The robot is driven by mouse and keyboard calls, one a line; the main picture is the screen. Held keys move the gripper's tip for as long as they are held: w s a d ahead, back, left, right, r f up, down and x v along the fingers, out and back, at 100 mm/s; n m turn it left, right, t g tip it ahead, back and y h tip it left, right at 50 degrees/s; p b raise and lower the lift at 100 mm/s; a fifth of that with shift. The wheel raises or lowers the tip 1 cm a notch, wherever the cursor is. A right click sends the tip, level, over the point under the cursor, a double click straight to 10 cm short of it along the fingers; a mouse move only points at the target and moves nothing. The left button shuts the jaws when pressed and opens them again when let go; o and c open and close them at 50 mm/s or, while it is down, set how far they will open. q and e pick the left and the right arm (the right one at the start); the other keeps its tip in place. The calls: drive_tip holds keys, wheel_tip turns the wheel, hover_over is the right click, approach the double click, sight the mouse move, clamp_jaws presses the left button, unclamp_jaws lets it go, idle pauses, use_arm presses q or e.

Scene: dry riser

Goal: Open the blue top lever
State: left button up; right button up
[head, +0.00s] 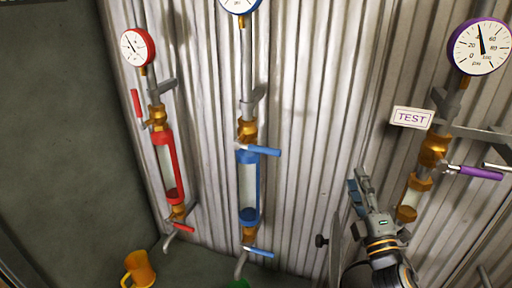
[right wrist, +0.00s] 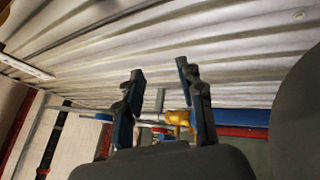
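The blue top lever (head: 262,150) sticks out sideways to the right from the brass valve (head: 246,132) above the blue sight tube (head: 249,190). My right gripper (head: 360,184) is to the right of the lever and a little lower in the picture, apart from it. In the right wrist view its two fingers (right wrist: 160,70) are spread with nothing held between them. Beyond them a brass fitting (right wrist: 178,118) and a blue part (right wrist: 240,117) show; I cannot tell for certain which line they belong to. My left gripper is not in view.
A red line with an upright top lever (head: 136,103) is at left. A purple-gauge line with a purple lever (head: 481,173) and a TEST sign (head: 412,117) are at right. A blue bottom lever (head: 258,251) and a yellow mug (head: 139,269) are below. Corrugated wall (head: 320,90) lies behind.

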sight(257, 149)
drive_tip(key=a+r+n+g+y, duration=0.75)
drive_tip(key=n+y, duration=0.65)
drive_tip(key=n, duration=0.7)
drive_tip(key=w+a+n+g+p, duration=0.1)
drive_tip(key=a+n+g+p, duration=0.1)
drive_tip(key=a+n+g, duration=0.1)
drive_tip(key=a+n+g+p, duration=0.2)
drive_tip(key=a+n, duration=0.3)
drive_tip(key=a, duration=0.2)
drive_tip(key=w+a+n+g+p, duration=0.1)
drive_tip(key=a+n+g+p, duration=0.1)
drive_tip(key=a+n+g, duration=0.1)
drive_tip(key=shift+w+a+r+n+g, duration=0.1)
drive_tip(key=shift+a+n, duration=0.1)
drive_tip(key=shift+a, duration=0.25)
drive_tip(key=shift+w+a+r+n+g, duration=0.1)
drive_tip(key=shift+w+a+n+g, duration=0.1)
drive_tip(key=shift+a, duration=0.3)
drive_tip(key=shift+w+a+n+g, duration=0.1)
drive_tip(key=shift+a+n, duration=0.1)
drive_tip(key=shift+a, duration=0.25)
drive_tip(key=shift+a+f, duration=0.1)
drive_tip(key=shift+a, duration=0.25)
clamp_jaws()
